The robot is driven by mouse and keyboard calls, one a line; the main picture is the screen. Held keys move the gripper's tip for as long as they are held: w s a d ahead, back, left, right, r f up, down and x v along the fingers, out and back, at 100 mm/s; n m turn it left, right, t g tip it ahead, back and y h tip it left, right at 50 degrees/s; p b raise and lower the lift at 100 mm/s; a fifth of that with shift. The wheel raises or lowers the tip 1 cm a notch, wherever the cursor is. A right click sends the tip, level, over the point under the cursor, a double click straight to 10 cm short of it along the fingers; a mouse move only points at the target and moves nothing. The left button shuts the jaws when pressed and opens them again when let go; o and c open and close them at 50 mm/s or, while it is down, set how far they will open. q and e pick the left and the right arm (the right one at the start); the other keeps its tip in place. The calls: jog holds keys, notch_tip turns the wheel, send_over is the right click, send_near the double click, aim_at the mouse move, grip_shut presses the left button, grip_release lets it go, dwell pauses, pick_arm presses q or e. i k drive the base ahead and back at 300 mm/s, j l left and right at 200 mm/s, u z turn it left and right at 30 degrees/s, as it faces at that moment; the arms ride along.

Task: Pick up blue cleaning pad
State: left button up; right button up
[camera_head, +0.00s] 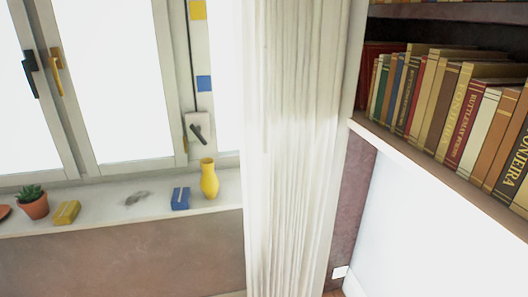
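A small blue block-like pad (180,199) with a lighter strip on top lies on the window sill (105,205), just left of a yellow vase (209,178). It looks like the blue cleaning pad. A flat blue square (204,83) is also on the window frame, higher up; I cannot tell whether it is a pad or a note. Neither of my grippers shows in the head view.
A yellow block (67,213), a grey item (137,198) and a potted plant (32,202) also stand on the sill. A white curtain (290,150) hangs right of the vase. A bookshelf (420,160) is at the right.

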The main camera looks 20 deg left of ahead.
aim_at(180, 198)
jog(key=u, duration=1.05)
jog(key=z, duration=0.2)
jog(key=i+j+z, duration=0.15)
jog(key=j+z, duration=0.15)
jog(key=z, duration=0.15)
jog(key=j+z, duration=0.4)
jog(key=i+j+z, duration=0.1)
jog(key=j+z, duration=0.2)
jog(key=z, duration=0.15)
